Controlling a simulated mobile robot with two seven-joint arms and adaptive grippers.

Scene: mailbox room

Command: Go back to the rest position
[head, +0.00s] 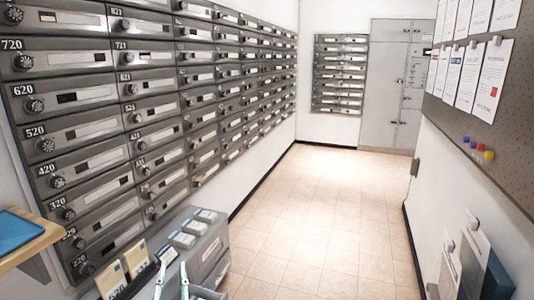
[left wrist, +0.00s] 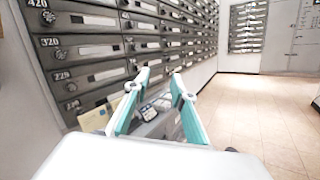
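My left gripper (head: 171,271) shows at the bottom of the head view, in front of the mailbox wall and the grey cabinet. In the left wrist view its two teal and white fingers (left wrist: 160,77) stand apart, with nothing held between them. Part of the cabinet top and some cards show past the fingers. My right gripper shows in neither view.
Numbered mailboxes (head: 85,110) line the left wall. The low grey cabinet (head: 207,254) bears card stacks. A wooden shelf (head: 38,243) with a blue item (head: 14,230) juts in at left. A pegboard (head: 480,118) hangs at right. The tiled floor (head: 325,210) is clear.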

